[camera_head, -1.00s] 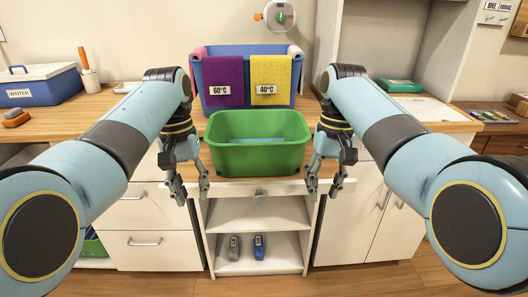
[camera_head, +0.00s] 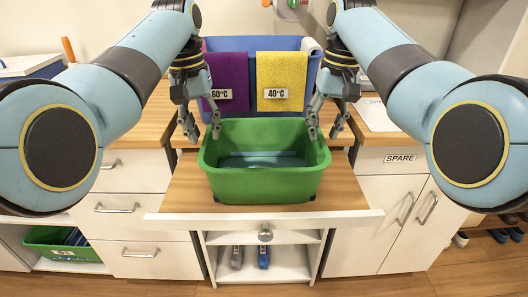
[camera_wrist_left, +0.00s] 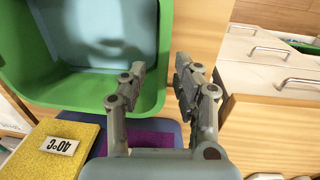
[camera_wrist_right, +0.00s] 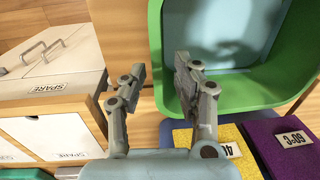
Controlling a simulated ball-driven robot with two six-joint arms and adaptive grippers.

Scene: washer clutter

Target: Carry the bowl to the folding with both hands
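The bowl is a green tub (camera_head: 264,187) with a pale blue flat thing (camera_head: 264,160) inside. It stands upright on a wooden pull-out board (camera_head: 180,196). My left gripper (camera_head: 203,134) is open at the bowl's left rim. In the left wrist view its fingers (camera_wrist_left: 160,78) are apart, one over the bowl's inside and one outside the rim. My right gripper (camera_head: 324,133) is open at the right rim, and its fingers (camera_wrist_right: 158,72) also lie to either side of the rim. I cannot tell whether either touches it. No thing is marked as the folding.
A blue basket (camera_head: 243,103) stands behind the bowl with a purple cloth (camera_head: 222,78) marked 60°C and a yellow cloth (camera_head: 281,76) marked 40°C over its front. A cabinet marked SPARE (camera_head: 400,158) is at right. Drawers (camera_head: 145,215) are at left.

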